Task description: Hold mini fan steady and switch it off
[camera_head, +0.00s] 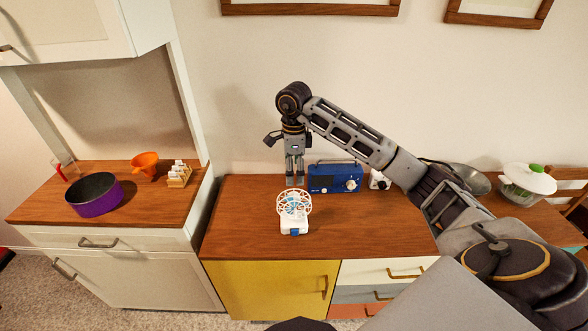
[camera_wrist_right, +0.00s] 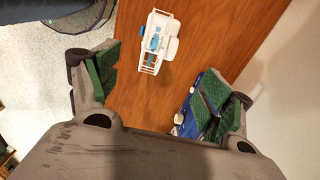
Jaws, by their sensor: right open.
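The mini fan (camera_head: 293,204) is white with a round open cage, blue inside, and a small base with a blue part at its front. It stands upright on the wooden top (camera_head: 370,222) of the low cabinet. In the right wrist view the fan (camera_wrist_right: 158,42) lies ahead, beyond the fingertips. My right gripper (camera_head: 295,180) points down just behind the fan, beside the blue radio. It is open and empty, with green finger pads spread in the right wrist view (camera_wrist_right: 165,82). My left gripper is not in view.
A blue radio (camera_head: 335,178) stands close right of my right gripper; it also shows behind the right-hand finger in the wrist view (camera_wrist_right: 183,118). A white socket-like item (camera_head: 379,181) is beside it. The wooden top left and front of the fan is clear. A purple pot (camera_head: 95,204) stands on the left counter.

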